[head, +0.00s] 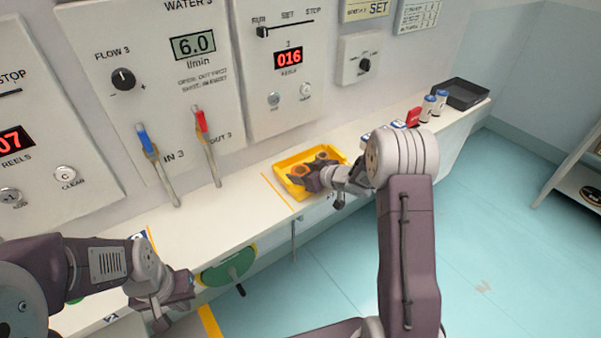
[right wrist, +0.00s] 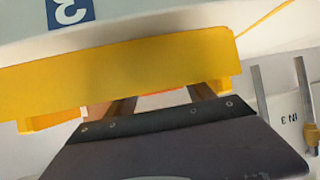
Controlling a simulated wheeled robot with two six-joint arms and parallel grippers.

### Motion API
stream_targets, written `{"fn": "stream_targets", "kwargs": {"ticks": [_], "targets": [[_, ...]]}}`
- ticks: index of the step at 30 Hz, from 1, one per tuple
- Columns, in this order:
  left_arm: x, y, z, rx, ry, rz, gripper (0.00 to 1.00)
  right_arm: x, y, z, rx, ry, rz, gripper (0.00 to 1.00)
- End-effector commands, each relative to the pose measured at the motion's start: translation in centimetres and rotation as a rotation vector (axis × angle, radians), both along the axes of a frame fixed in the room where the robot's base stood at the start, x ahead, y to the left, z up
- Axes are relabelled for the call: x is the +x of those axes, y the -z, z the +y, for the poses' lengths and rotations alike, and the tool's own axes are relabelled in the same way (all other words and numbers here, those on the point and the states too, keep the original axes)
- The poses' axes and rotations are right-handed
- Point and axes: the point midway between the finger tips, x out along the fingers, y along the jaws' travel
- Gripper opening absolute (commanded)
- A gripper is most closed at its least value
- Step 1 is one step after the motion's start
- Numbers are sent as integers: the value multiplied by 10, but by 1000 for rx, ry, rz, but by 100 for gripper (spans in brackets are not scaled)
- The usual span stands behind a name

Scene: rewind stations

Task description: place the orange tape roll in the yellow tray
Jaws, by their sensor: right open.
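The yellow tray (head: 281,168) sits on the white counter below the 016 panel in the head view. My right gripper (head: 308,172) is open at the tray, with its fingers over it. Orange-brown round shapes, which look like the orange tape roll (head: 323,157), show inside the tray beside the fingers, partly hidden by the gripper. In the right wrist view the tray's yellow wall (right wrist: 120,78) crosses in front of the fingers, with a thin orange strip between them. My left gripper (head: 172,300) is low at the left by the counter's front edge; its jaw state is unclear.
Blue- and red-handled valves (head: 146,140) stand behind the counter. A green disc with a handle (head: 229,266) is on the counter front. The counter between the grippers is clear.

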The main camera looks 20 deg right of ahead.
Motion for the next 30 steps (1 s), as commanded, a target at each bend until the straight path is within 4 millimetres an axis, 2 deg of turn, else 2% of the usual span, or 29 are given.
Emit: {"fn": "stream_targets", "kwargs": {"ticks": [5, 12, 18, 26, 30], "targets": [[0, -6, 0, 0, 0, 0, 0, -15, -14, -10, -1, 4, 0, 62], [0, -16, 0, 0, 0, 0, 0, -55, -40, -31, 0, 4, 0, 62], [0, -23, 0, 0, 0, 0, 0, -82, -56, -46, -1, 4, 0, 62], [0, -24, 0, 0, 0, 0, 0, -93, -60, -50, 0, 1, 0, 62], [0, -24, 0, 0, 0, 0, 0, -90, -54, -59, -98, 123, 58, 62]]}}
